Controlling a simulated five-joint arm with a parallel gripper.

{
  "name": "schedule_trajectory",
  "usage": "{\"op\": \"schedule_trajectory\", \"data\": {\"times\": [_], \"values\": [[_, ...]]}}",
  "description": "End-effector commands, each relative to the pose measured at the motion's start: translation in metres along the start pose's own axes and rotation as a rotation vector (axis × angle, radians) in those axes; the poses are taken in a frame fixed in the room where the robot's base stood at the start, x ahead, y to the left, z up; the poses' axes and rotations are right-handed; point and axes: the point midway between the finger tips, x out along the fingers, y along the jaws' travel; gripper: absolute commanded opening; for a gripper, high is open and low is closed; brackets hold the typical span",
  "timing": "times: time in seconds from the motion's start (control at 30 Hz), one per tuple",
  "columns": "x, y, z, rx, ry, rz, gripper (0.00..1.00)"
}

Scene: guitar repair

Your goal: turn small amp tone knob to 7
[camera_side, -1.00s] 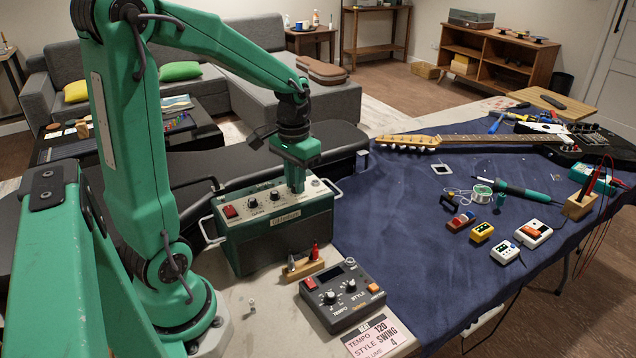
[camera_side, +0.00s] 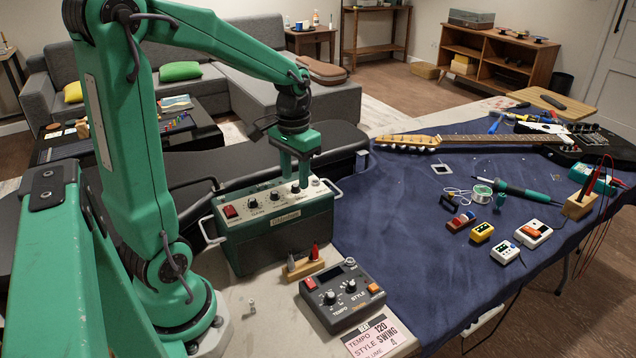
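The small amp (camera_side: 275,237) is a dark green box with a light top panel and handles at both ends. A red switch (camera_side: 231,211) and black knobs sit on the panel. The knobs are a left one (camera_side: 253,203), a middle one (camera_side: 275,196) and a right one (camera_side: 295,188). The labels and scale are too small to read, so I cannot tell a pointer setting. My gripper (camera_side: 295,178) points down over the right knob, its two fingers apart with a gap between them. I cannot tell whether either finger touches the knob.
A tempo/style pedal (camera_side: 342,297) and a wooden block with red and black plugs (camera_side: 306,265) stand in front of the amp. A blue cloth (camera_side: 390,235) to the right carries a guitar (camera_side: 460,140), a soldering iron (camera_side: 525,192) and several small pedals.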

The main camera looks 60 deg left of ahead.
Motion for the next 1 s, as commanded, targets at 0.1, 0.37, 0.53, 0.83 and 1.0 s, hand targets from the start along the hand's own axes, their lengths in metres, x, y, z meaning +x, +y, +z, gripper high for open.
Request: {"op": "schedule_trajectory", "data": {"times": [0.1, 0.37, 0.53, 0.83, 1.0], "values": [[-0.016, 0.0, 0.0, 0.0, 0.003, 0.0, 0.39], [-0.048, 0.0, 0.0, 0.0, 0.002, 0.0, 0.39], [-0.059, 0.0, 0.0, 0.0, 0.001, 0.0, 0.39], [-0.062, 0.0, 0.001, 0.0, 0.0, 0.0, 0.39], [-0.062, 0.002, 0.002, 0.003, 0.005, -0.001, 0.39]]}}
